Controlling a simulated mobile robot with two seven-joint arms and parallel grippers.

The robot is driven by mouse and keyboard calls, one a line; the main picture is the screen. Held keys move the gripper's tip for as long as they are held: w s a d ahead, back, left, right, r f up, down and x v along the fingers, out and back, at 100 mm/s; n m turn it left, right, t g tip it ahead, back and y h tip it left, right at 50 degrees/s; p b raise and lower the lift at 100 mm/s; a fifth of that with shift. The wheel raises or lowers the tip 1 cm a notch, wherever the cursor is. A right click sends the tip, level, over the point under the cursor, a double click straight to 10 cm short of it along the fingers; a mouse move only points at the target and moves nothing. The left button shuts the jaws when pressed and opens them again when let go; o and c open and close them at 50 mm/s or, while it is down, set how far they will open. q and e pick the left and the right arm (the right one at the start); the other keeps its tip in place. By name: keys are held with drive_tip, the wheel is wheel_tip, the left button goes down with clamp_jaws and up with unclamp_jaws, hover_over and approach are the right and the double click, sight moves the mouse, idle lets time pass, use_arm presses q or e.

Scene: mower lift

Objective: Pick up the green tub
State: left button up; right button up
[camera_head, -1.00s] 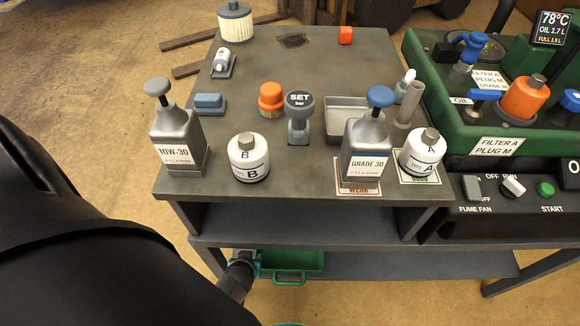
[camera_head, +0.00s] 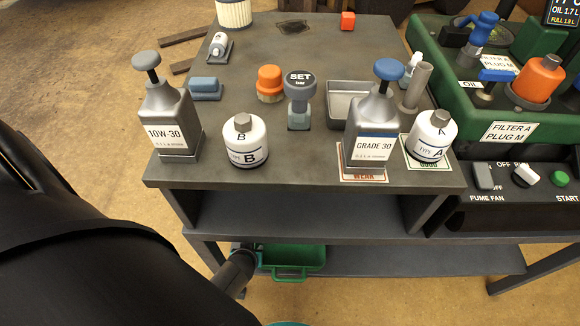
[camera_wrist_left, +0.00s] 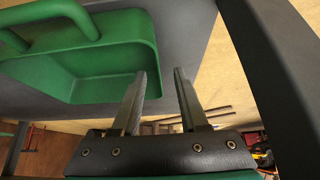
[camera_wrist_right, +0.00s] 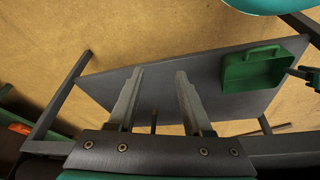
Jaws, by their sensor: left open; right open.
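The green tub (camera_head: 299,257) is an open, shallow box with a loop handle at its front edge. It sits on the lower shelf at its left end, partly under the upper shelf. My left gripper (camera_head: 243,259) is beside the tub's left end, its fingers mostly hidden in the head view. In the left wrist view its open fingers (camera_wrist_left: 160,90) are empty, with the tub (camera_wrist_left: 110,50) close by at upper left. In the right wrist view the tub (camera_wrist_right: 262,68) lies on the shelf, and my right gripper (camera_wrist_right: 153,95) is open and empty, well apart from it.
The lower shelf (camera_head: 420,262) is bare right of the tub. The middle shelf (camera_head: 300,218) lies above it. The bench top (camera_head: 200,100) carries two oil cans (camera_head: 170,120) (camera_head: 372,125), white filters (camera_head: 245,142) and small parts. A green machine (camera_head: 440,80) stands at right.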

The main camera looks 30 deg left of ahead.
sight(256, 246)
use_arm(q)
drive_tip(key=b+x, duration=0.2)
drive_tip(key=x, duration=0.1)
drive_tip(key=shift+d, duration=0.15)
drive_tip(key=shift+w+f+b, duration=0.3)
drive_tip(key=shift+f+b, duration=0.25)
drive_tip(key=shift+b, duration=0.15)
drive_tip(key=shift+w+a+f, duration=0.2)
drive_tip(key=shift+a+f, duration=0.05)
drive_tip(key=shift+a, duration=0.05)
use_arm(e)
wheel_tip(256, 246, up, 6)
drive_tip(key=w+a+t+y, duration=0.1)
drive_tip(key=w+a+t, duration=0.1)
drive_tip(key=t, duration=0.1)
drive_tip(key=shift+w+a+f, duration=0.15)
drive_tip(key=shift+w+f, duration=0.05)
drive_tip(key=shift+f, duration=0.05)
use_arm(q)
clamp_jaws()
